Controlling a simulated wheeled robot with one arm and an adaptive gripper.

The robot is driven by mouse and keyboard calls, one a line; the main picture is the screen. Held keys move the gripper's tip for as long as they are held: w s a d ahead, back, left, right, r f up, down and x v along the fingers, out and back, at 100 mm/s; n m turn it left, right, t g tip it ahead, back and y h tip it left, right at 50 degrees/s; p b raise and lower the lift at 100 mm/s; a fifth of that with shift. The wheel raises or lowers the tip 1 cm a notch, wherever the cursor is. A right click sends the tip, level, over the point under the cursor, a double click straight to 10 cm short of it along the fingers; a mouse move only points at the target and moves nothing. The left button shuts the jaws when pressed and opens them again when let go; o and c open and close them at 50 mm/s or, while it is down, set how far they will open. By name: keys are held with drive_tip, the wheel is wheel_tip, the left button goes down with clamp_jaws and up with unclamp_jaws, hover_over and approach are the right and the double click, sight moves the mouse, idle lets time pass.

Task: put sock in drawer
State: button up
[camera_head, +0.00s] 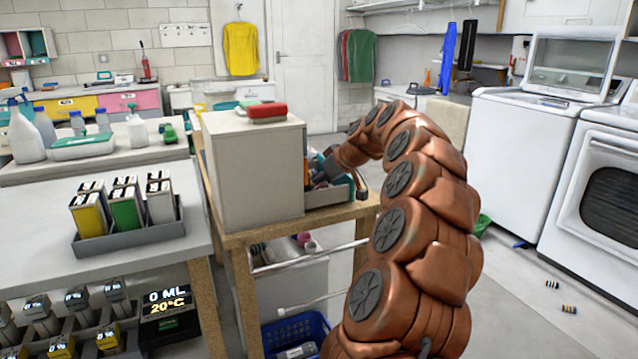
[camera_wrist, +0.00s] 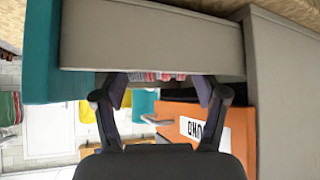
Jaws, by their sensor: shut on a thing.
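My gripper (camera_wrist: 160,82) is shut on a red-and-white striped cloth, the sock (camera_wrist: 158,77). Only a thin strip of the sock shows between the fingertips; a grey drawer wall (camera_wrist: 150,40) hides the rest. In the head view my gripper (camera_head: 322,168) is at the drawer, partly hidden by my arm, and the sock cannot be made out. The drawer (camera_head: 330,196) stands open on the right side of a grey cabinet (camera_head: 250,170). Its teal front (camera_wrist: 42,60) shows at the left of the wrist view.
A red object (camera_head: 261,112) lies on the cabinet. The cabinet stands on a wooden table (camera_head: 237,240) with a blue basket (camera_head: 295,330) below. Orange panel (camera_wrist: 240,125) with lettering is near my gripper. White machines (camera_head: 520,165) stand at right; the floor between is mostly free.

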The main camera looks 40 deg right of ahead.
drive_tip(key=shift+f+b, duration=0.3)
drive_tip(key=shift+f, duration=0.25)
drive_tip(key=o, duration=0.6)
drive_tip(key=shift+o, duration=0.7)
drive_tip(key=shift+f, duration=0.2)
drive_tip(key=shift+a, duration=0.1)
drive_tip(key=shift+r+p, duration=0.55)
drive_tip(key=shift+r, duration=0.05)
drive_tip(key=p+v, duration=0.1)
drive_tip(key=v, duration=1.1)
drive_tip(key=shift+r, duration=0.25)
